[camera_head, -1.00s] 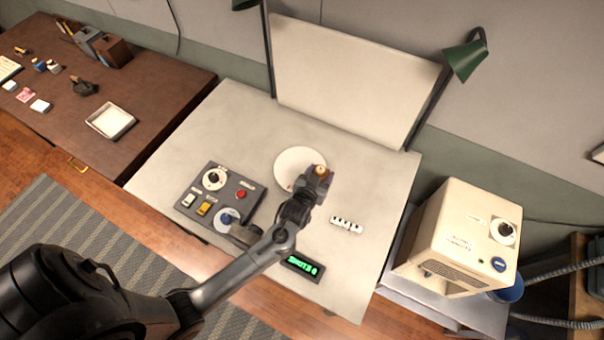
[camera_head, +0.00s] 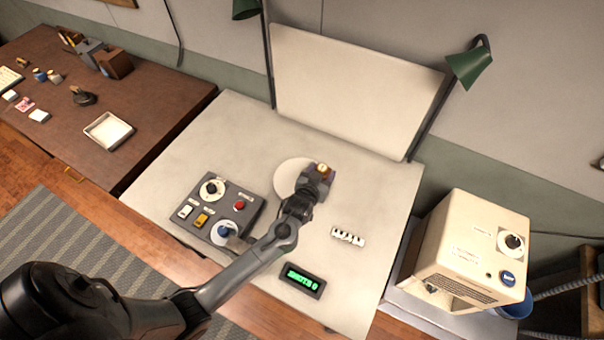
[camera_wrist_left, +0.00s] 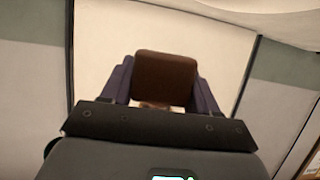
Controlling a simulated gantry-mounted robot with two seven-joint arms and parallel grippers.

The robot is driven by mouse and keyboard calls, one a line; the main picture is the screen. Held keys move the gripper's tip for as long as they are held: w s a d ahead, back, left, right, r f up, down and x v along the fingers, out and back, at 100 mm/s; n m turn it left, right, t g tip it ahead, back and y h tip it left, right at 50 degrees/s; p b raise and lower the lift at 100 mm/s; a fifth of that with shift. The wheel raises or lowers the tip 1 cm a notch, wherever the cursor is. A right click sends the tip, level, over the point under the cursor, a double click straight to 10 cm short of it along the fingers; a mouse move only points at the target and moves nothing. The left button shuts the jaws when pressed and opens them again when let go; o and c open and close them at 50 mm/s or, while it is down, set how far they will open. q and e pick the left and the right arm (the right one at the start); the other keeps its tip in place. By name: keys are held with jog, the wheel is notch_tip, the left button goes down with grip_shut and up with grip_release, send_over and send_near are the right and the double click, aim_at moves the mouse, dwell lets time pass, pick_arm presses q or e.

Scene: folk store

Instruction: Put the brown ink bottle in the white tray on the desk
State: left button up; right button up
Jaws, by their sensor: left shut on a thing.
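My left gripper (camera_head: 318,177) is shut on the brown ink bottle (camera_head: 324,168) and holds it over the pale table, near the right edge of a white disc. In the left wrist view, the bottle (camera_wrist_left: 165,78) shows as a brown block between the two dark fingers. The white tray (camera_head: 93,138) lies on the dark brown desk (camera_head: 165,100) at the left, well away from the gripper. It looks empty. My right gripper is not in view.
A control box (camera_head: 213,207) with knobs stands on the pale table (camera_head: 345,275) left of my arm. A white strip (camera_head: 348,236) and a green display (camera_head: 302,280) lie right. A slanted board (camera_head: 350,85) and green lamp (camera_head: 468,66) stand behind. Small items sit on the desk's far left.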

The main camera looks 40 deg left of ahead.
pick_arm(q)
jog(key=a+f, duration=0.1)
jog(key=a, duration=0.2)
jog(key=a+f, duration=0.4)
jog(key=a, duration=0.1)
jog(key=shift+w+a, duration=0.25)
jog(key=shift+a, duration=0.05)
notch_tip(320, 180, down, 2)
jog(key=shift+f, duration=0.25)
jog(key=shift+f+p, duration=0.4)
jog(key=shift+f, duration=0.15)
jog(key=shift+f, duration=0.2)
jog(key=o, duration=1.1)
jog(key=shift+o, duration=0.2)
jog(key=shift+f+b, duration=0.1)
jog(key=shift+b, duration=0.2)
